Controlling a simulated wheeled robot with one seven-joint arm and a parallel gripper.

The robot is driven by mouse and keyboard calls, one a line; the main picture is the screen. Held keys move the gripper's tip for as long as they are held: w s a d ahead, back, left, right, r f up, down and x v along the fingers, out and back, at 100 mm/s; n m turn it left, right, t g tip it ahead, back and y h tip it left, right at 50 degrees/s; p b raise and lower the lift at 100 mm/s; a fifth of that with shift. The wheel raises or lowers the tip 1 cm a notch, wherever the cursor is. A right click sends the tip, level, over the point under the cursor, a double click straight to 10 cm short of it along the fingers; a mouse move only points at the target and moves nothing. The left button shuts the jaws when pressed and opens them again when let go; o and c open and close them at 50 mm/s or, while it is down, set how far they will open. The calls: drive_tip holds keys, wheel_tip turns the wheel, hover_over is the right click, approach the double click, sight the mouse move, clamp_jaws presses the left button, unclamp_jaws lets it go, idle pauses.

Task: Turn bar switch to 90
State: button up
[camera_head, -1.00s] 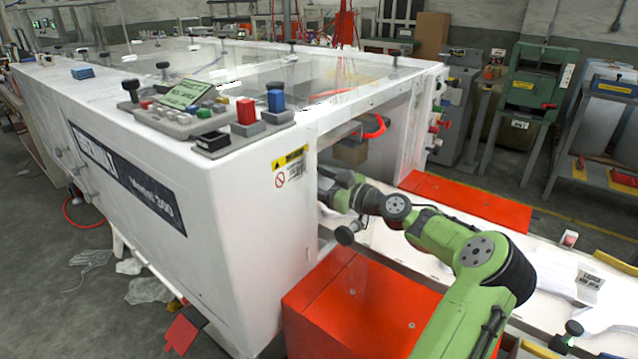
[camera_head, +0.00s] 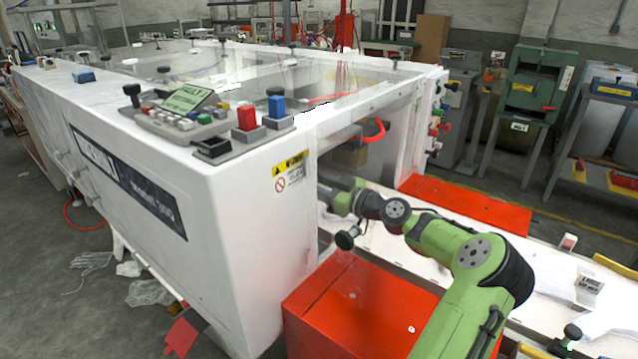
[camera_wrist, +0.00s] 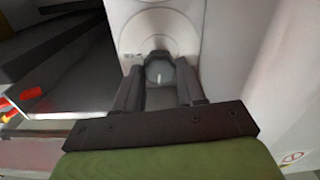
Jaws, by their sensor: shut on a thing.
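The bar switch (camera_wrist: 160,72) shows in the wrist view as a grey round knob with a short light mark, in front of a pale round dial plate (camera_wrist: 160,27) on a white panel. My gripper (camera_wrist: 160,66) is shut on the switch, with one dark finger on each side. The fingers hide the knob's sides, and I cannot read the dial's markings. In the head view my arm reaches into the opening at the right end of the white machine (camera_head: 245,240). The switch and fingertips are hidden there.
Red boxes (camera_head: 350,310) stand below and beside my arm, with another red top (camera_head: 470,202) behind it. The white machine wall is close to my wrist. In the wrist view, dark slabs (camera_wrist: 60,60) lie to the left and a pale wall (camera_wrist: 235,60) to the right.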

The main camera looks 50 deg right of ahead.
drive_tip(key=shift+d+m+p, duration=0.15)
drive_tip(key=shift+m+p, duration=5.65)
drive_tip(key=shift+m, duration=1.8)
drive_tip(key=shift+f, duration=0.1)
drive_tip(key=o, duration=1.1)
drive_tip(key=shift+c, duration=0.2)
drive_tip(key=s+d+p, duration=0.1)
drive_tip(key=s, duration=1.4)
drive_tip(key=shift+s+d, duration=0.2)
drive_tip(key=shift+s, duration=0.2)
